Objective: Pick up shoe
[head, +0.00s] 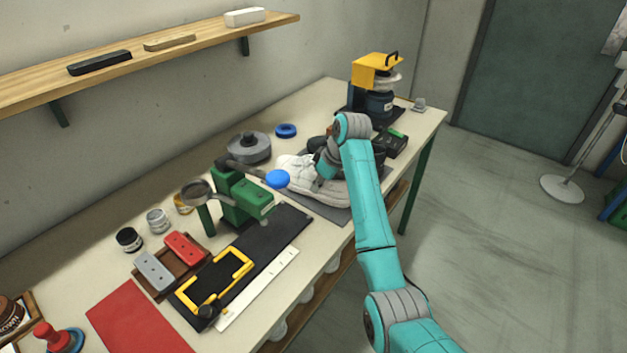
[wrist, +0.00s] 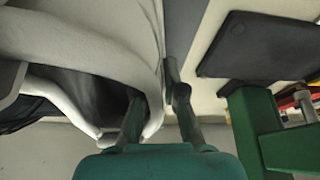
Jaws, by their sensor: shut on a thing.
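The white shoe (head: 296,168) lies on or just above a dark grey mat (head: 325,209) on the workbench, partly hidden behind my arm. In the wrist view the shoe (wrist: 95,40) fills the upper left, with its dark opening facing the camera. My gripper (wrist: 153,92) is shut on the shoe's wall at the edge of the opening. One finger is on the opening side and the other on the outer side. In the head view my gripper (head: 322,178) is at the shoe and its fingertips are hard to make out. I cannot tell whether the shoe is clear of the mat.
A grey round tin (head: 249,147) and a blue ring (head: 286,130) are behind. A yellow-topped machine (head: 377,75) stands at the bench's far end. Open floor lies right.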

